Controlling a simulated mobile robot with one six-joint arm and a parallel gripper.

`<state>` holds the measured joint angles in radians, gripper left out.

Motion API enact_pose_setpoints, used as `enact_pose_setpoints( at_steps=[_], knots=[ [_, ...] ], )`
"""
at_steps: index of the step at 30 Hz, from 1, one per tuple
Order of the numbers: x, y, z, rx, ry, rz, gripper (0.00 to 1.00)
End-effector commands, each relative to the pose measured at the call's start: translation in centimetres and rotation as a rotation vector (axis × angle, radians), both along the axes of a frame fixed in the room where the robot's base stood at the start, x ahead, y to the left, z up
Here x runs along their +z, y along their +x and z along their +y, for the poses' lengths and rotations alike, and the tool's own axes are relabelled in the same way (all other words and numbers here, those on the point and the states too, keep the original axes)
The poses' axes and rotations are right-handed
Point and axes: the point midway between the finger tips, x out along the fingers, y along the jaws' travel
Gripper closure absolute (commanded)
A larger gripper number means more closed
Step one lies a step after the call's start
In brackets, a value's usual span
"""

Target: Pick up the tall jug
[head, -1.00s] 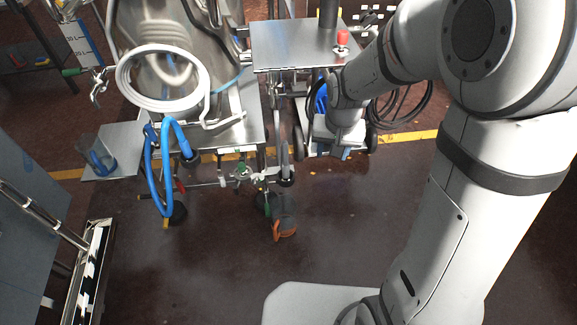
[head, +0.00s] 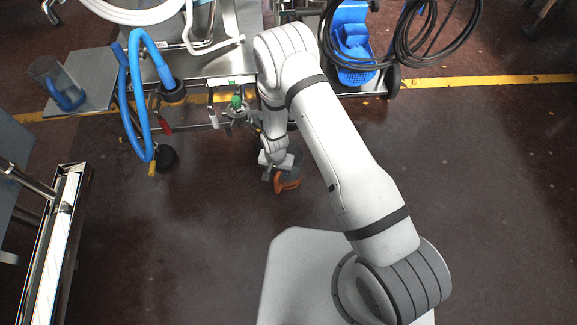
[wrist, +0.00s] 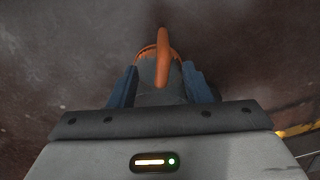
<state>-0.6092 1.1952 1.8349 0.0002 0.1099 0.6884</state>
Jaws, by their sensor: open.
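A grey see-through jug with an orange handle and rim (head: 288,182) is low by the floor, in front of the metal machine; my gripper (head: 275,166) partly covers it. In the wrist view the jug (wrist: 160,94) lies between the two blue fingers of my gripper (wrist: 161,84), its orange handle pointing away from the palm. The fingers are open, one on each side of its body; I cannot tell whether either touches it.
The metal machine (head: 215,90) with blue hoses (head: 140,105) stands behind and left of my gripper. A blue basket (head: 352,55) and black cable (head: 440,45) are at the back right. A metal rail (head: 55,240) lies at the left. The dark floor at right is clear.

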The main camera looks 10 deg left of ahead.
Motion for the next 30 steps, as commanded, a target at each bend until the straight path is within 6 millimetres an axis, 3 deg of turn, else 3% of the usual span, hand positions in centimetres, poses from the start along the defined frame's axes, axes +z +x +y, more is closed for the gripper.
enact_pose_setpoints(
  at_steps=[19,27,30],
  knots=[
    [-8.2,-0.3,0.3,-0.005,-0.002,0.001,0.56],
    [-8.6,-0.2,0.3,-0.006,-0.002,0.0,0.56],
    [-8.6,-0.2,0.3,-0.006,-0.002,0.001,0.62]
  ],
)
